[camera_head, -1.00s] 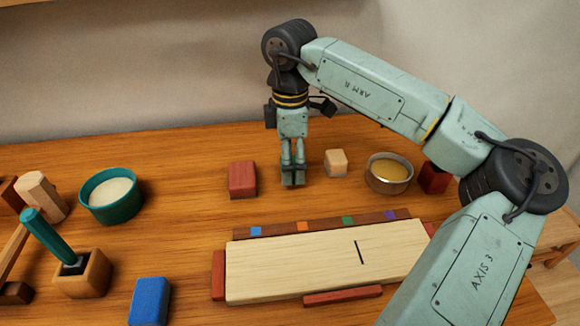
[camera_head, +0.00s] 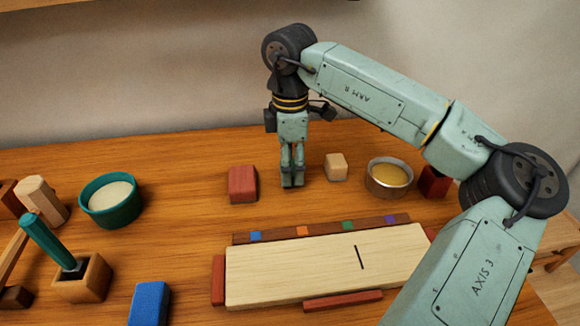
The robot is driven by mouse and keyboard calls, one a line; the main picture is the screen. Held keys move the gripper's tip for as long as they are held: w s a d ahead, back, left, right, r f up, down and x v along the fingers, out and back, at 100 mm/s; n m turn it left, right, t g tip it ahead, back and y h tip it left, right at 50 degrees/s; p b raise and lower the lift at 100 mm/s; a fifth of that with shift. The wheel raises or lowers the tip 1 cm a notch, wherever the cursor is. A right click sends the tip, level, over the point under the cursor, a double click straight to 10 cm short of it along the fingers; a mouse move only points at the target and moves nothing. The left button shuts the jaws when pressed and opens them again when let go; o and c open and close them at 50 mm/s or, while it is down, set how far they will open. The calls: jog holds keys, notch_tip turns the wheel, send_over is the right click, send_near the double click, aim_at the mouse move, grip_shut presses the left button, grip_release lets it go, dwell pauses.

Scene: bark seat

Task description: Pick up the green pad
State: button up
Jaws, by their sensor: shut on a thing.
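My gripper (camera_head: 292,181) points straight down at the table behind the pale board, between a red block on its left and a cream block on its right. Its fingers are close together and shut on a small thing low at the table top. The fingers cover most of that thing; it looks greenish, much like the fingers, and I take it for the green pad. No other loose green pad shows. I cannot tell whether the held thing touches the table.
The red block (camera_head: 242,184) and cream block (camera_head: 336,167) stand close on either side.

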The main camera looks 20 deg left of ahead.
jog(key=shift+r, duration=0.4)
jog(key=shift+s+r+b, duration=0.25)
jog(key=shift+r+b, duration=0.25)
jog(key=shift+r, duration=0.1)
jog(key=shift+s+r+b, duration=0.2)
jog(key=shift+r+b, duration=0.3)
jog(key=shift+r, duration=0.1)
jog(key=s+b, duration=0.1)
jog(key=s, duration=0.4)
jog(key=s+r+b, duration=0.1)
jog(key=s, duration=0.4)
jog(key=s+b, duration=0.2)
jog(key=s, duration=0.3)
jog(key=shift+d+r, duration=0.35)
jog(key=o, duration=0.7)
jog(key=c, duration=0.5)
jog(key=shift+c, duration=0.2)
jog(key=shift+d+r, duration=0.1)
